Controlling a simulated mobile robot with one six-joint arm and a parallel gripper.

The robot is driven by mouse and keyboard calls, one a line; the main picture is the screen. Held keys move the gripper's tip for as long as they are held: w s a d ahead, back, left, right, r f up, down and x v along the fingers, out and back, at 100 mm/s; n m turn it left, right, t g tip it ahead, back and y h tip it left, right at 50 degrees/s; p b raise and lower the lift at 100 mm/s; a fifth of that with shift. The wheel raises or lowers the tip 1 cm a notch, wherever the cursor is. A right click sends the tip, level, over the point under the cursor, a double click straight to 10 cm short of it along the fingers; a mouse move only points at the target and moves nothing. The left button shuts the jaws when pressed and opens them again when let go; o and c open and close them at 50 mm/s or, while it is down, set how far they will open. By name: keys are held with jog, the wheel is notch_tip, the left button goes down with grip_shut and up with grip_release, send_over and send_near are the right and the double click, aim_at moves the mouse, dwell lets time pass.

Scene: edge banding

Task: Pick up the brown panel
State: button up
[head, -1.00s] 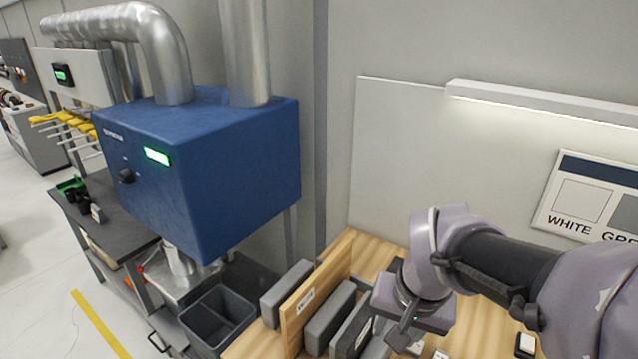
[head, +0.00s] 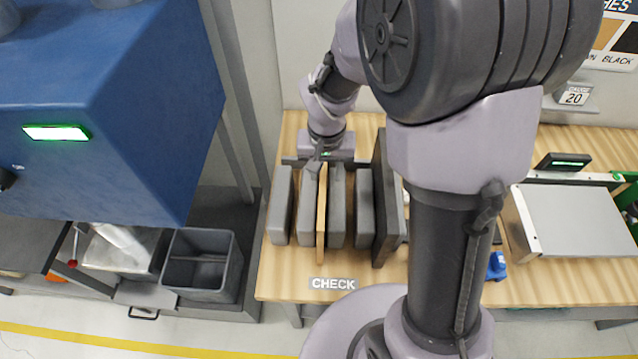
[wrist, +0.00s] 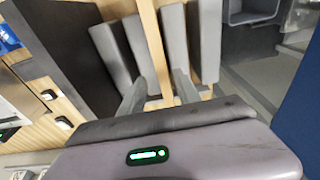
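The brown panel (head: 321,212) is a thin tan wood-coloured board. It stands upright on edge between grey blocks on the wooden bench. In the wrist view the brown panel (wrist: 153,45) runs toward my gripper (wrist: 158,92), whose two fingers are apart, one on each side of its line. In the head view my gripper (head: 320,166) is at the panel's far end, pointing down. Its body hides that end of the panel. I cannot tell whether the fingers touch the panel.
Grey blocks (head: 281,205) stand close on both sides of the panel. A tall dark panel (head: 382,205) stands upright to the right. A grey bin (head: 202,265) and a blue machine (head: 110,120) are at left. A CHECK label (head: 332,284) marks the bench's front.

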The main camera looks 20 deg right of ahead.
jog(key=f, duration=0.2)
jog(key=w+f, duration=0.1)
jog(key=f, duration=0.2)
jog(key=f+b, duration=0.1)
jog(key=f, duration=0.1)
jog(key=shift+w+f, duration=0.15)
jog(key=shift+w, duration=0.15)
grip_shut()
dwell(0.9)
